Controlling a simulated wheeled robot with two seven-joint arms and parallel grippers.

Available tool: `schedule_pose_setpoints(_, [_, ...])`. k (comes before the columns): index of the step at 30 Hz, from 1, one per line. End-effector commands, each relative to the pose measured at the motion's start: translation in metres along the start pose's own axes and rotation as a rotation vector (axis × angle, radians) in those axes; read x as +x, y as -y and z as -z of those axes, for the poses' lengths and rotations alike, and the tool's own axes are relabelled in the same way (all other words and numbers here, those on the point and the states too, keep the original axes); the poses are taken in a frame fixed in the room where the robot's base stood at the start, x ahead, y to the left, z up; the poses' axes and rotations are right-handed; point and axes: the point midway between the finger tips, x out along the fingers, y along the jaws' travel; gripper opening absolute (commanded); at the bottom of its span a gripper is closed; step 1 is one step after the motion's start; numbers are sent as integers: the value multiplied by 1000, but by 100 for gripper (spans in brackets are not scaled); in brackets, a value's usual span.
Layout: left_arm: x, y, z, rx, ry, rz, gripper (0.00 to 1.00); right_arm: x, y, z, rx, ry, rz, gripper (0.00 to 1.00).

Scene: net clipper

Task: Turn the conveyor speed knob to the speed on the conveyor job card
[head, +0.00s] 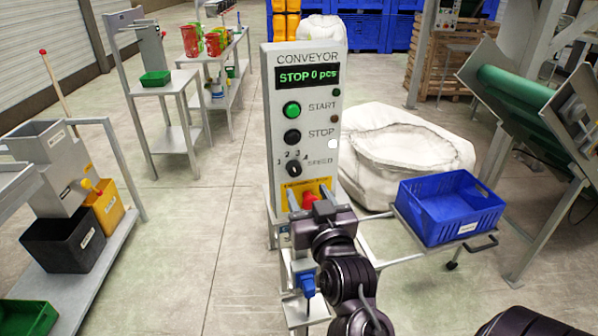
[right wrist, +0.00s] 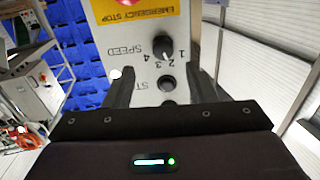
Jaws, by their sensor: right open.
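The grey conveyor panel (head: 333,160) stands upright in the middle of the head view, its display (head: 308,76) reading "STOP 0 pcs". The black speed knob (head: 294,170) has marks 1 to 4 around its upper side. In the right wrist view the knob (right wrist: 163,48) appears upside down, just beyond the fingertips; its exact setting is hard to read. My right gripper (head: 310,196) is open in front of the panel's lower part, its fingers (right wrist: 162,73) apart with nothing between them. My left gripper is not in view. I see no readable conveyor job card.
The green start button (head: 292,109) and black stop button (head: 292,137) sit above the knob. The red emergency stop (head: 309,201) is below it, partly behind my gripper. A blue crate (head: 449,226) stands at right, a white bulk bag (head: 420,130) behind.

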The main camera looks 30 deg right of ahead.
Motion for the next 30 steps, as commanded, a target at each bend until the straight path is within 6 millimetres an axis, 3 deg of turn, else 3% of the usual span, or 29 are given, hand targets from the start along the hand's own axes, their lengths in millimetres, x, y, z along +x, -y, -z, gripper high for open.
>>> schedule_pose_setpoints(15, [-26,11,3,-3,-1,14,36,69,0,3,0,-4,1,51])
schedule_pose_setpoints(26, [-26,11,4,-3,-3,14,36,75,0,1,0,-3,1,51])
schedule_pose_setpoints(30, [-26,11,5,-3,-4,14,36,75,0,1,1,-3,1,33])
